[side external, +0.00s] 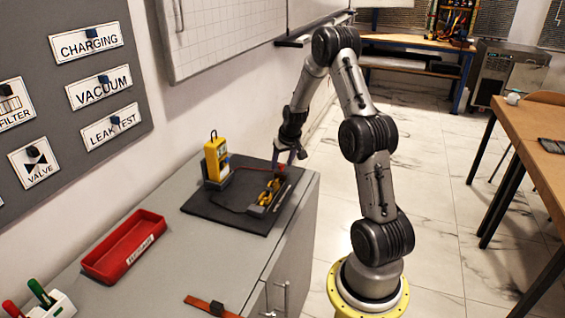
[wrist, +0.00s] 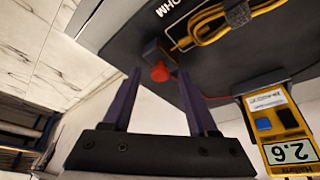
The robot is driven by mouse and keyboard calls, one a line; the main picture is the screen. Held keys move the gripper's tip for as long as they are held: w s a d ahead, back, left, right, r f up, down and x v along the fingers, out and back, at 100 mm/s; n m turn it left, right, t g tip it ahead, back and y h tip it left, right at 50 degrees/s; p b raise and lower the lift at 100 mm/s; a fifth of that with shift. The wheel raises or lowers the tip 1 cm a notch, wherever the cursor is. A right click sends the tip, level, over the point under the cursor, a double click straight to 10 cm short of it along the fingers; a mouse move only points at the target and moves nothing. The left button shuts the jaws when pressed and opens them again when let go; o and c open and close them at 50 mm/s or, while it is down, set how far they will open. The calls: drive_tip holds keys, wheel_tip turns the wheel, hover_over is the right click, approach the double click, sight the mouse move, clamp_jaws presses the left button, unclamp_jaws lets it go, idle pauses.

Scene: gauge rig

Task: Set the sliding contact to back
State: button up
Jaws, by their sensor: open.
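The sliding contact appears to be the small red knob (wrist: 160,71) on a dark block in the wrist view. A red spot (side external: 282,168) shows in the side view at the far end of the rig with yellow wire (side external: 268,192), on a black board (side external: 238,216). My gripper (side external: 291,156) points down at that far end. In the wrist view my gripper (wrist: 159,76) is open, with purple fingers and the knob showing between their tips. I cannot tell whether the fingers are around it or short of it; no contact shows.
A red tray (side external: 124,246) sits on the grey bench (side external: 190,262). The bench edge is close to the rig's right.

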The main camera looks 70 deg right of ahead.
clamp_jaws()
idle(1.3)
